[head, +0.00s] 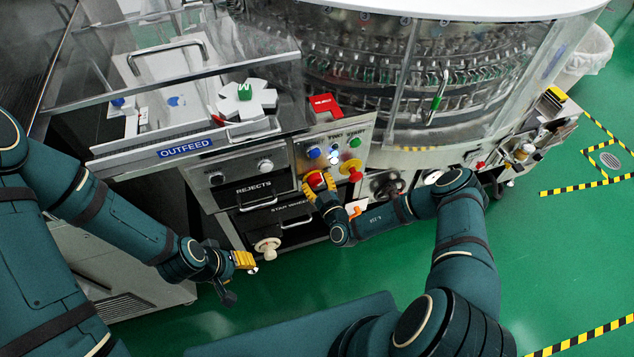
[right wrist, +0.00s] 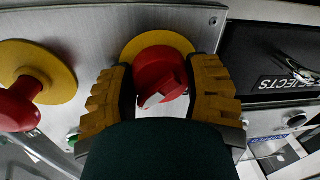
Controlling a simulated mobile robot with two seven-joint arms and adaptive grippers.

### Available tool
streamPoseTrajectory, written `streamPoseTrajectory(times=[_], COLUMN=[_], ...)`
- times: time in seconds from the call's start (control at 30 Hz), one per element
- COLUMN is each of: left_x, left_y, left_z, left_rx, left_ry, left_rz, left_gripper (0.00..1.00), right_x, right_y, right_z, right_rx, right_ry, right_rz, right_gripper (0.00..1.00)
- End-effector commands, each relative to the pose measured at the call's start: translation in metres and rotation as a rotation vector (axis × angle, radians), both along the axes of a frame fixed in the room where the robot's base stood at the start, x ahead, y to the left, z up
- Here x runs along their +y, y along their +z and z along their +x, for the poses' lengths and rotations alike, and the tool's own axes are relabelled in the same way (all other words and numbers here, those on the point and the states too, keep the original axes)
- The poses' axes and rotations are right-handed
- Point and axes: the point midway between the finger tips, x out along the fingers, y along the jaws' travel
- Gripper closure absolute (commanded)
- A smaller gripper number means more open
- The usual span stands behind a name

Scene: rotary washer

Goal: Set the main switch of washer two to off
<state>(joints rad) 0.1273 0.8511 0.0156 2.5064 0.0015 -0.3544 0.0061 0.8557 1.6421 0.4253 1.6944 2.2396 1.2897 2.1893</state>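The control panel (head: 365,135) on the washer's front carries a red rotary main switch (right wrist: 157,76) on a yellow disc; it also shows in the head view (head: 314,178). A pale mark on the switch points to the lower left in the right wrist view. My right gripper (right wrist: 160,88) has its yellow-padded fingers on either side of the switch; it also shows in the head view (head: 321,187). Whether the fingers press on it is not clear. My left gripper (head: 245,261) hangs low, near a pale knob (head: 267,246), with nothing visible in it.
A red mushroom button (right wrist: 22,101) on a yellow disc sits beside the switch. Blue, white and green buttons (head: 355,142) are above. A rejects drawer (head: 255,187) and an outfeed tray (head: 188,147) are to the left. Green floor (head: 560,260) is open at the right.

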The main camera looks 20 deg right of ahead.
Motion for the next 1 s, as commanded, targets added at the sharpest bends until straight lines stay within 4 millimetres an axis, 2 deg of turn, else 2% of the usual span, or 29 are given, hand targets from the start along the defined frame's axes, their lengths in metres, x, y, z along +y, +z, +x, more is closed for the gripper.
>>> streamPoseTrajectory(times=[0.03,0.07,0.47,0.67,1.0], left_x=[0.000,0.000,0.000,0.000,0.001], left_y=[0.000,0.000,0.003,0.009,0.025], left_z=[0.000,0.000,0.001,0.003,0.008], left_rx=[0.000,0.000,-0.002,-0.006,-0.017], left_ry=[0.000,0.000,0.002,0.004,0.013], left_rz=[0.000,0.000,0.000,0.002,0.004], left_gripper=[0.53,0.53,0.53,0.53,0.53], right_x=[-0.001,-0.001,-0.002,-0.002,-0.003], right_y=[0.000,0.000,0.001,0.001,0.003], right_z=[0.000,0.000,0.000,0.000,0.000], right_rx=[0.000,-0.001,-0.003,-0.006,-0.016], right_ry=[-0.002,-0.003,-0.004,-0.005,-0.007], right_rz=[0.000,-0.001,-0.054,-0.177,-0.489], right_gripper=[0.77,0.84,0.84,0.84,0.84])
